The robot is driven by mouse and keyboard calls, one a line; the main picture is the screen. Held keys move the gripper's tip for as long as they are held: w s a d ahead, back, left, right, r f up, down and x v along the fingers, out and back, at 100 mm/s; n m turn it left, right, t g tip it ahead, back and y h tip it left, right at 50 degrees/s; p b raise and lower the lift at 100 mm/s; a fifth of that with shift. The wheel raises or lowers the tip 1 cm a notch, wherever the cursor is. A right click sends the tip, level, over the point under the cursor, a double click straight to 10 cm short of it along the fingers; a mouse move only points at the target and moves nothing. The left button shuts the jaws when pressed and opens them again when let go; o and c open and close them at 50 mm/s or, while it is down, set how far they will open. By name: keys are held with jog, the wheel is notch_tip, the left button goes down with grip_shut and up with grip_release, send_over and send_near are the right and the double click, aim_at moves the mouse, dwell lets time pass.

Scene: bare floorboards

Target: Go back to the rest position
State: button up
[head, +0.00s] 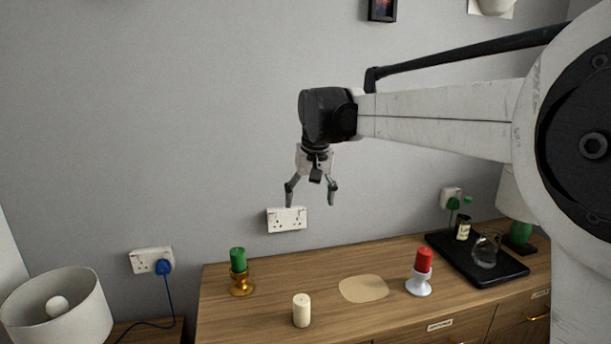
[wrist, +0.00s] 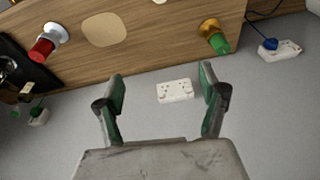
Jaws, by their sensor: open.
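My gripper (head: 312,197) hangs above the back of the wooden dresser (head: 225,315), in front of the grey wall. Its two fingers are apart with nothing between them. In the wrist view my gripper (wrist: 162,85) is also open and empty, with a wall socket (wrist: 175,91) visible beyond the fingers. No object touches the fingers.
On the dresser stand a green candle (head: 238,260) in a gold holder, a cream candle (head: 302,310), and a red candle (head: 424,260) in a white holder. A tan patch (head: 363,288) lies between. A black tray (head: 477,262) holds glassware at right. A lamp (head: 58,308) stands left.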

jog(key=s+d+r+t, duration=0.1)
jog(key=s+d+r, duration=0.1)
jog(key=s+d, duration=0.6)
jog(key=s+d+f+t, duration=0.1)
jog(key=s+d+f, duration=0.2)
jog(key=s, duration=0.6)
jog(key=s+d+f+m+t, duration=0.1)
jog(key=s+d+f, duration=0.3)
jog(key=s, duration=0.5)
jog(key=s+d+f+m+t, duration=0.1)
jog(key=s+d+f, duration=0.3)
jog(key=s, duration=0.5)
jog(key=shift+s+f+h, duration=0.2)
jog(key=shift+f+h, duration=0.2)
jog(key=shift+f, duration=0.5)
